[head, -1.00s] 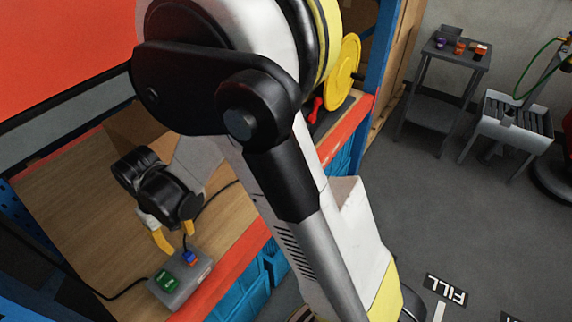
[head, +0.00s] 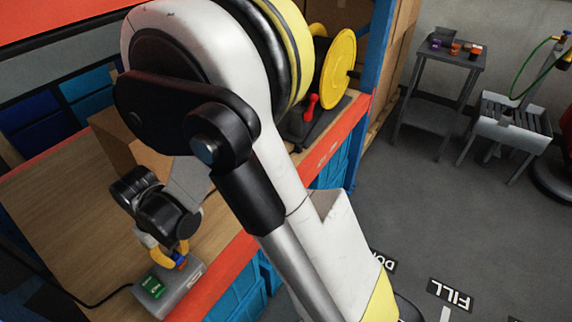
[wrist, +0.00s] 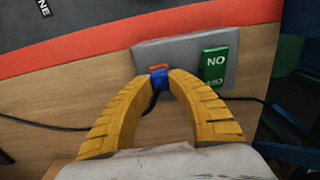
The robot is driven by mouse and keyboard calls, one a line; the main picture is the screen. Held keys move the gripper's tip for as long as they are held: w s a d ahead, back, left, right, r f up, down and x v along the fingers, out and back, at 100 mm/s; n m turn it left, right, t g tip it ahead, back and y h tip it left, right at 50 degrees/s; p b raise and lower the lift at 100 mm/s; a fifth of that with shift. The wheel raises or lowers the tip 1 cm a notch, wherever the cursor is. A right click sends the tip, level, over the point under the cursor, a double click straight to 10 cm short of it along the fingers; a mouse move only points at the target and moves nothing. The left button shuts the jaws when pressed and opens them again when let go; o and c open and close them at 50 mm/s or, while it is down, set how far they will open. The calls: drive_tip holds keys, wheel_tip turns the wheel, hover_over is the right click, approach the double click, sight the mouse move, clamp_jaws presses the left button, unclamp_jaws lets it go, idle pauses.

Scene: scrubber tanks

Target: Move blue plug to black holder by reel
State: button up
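The blue plug (wrist: 159,79) sits at the grey switch box (wrist: 184,57), next to an orange part, with a black cable running down from it. The plug also shows small in the head view (head: 181,262). My gripper (wrist: 160,80) has its yellow fingertips closed in on both sides of the plug, seemingly touching it. In the head view my gripper (head: 172,258) is over the box on the wooden shelf. The yellow reel (head: 338,70) is at the shelf's far end, with a dark base (head: 322,122) by it; I cannot make out the holder's shape.
A green switch (wrist: 215,64) is on the box beside the plug. A red handle (head: 311,106) stands near the reel. A cardboard box (head: 125,145) is behind my gripper. The shelf has an orange front edge (head: 322,155). Wooden shelf space is free on the left.

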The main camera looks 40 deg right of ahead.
clamp_jaws()
drive_tip(key=shift+r+p, duration=0.75)
drive_tip(key=shift+r, duration=0.4)
drive_tip(key=shift+r+p, duration=1.25)
drive_tip(key=shift+r, duration=0.65)
drive_tip(key=shift+f, duration=0.1)
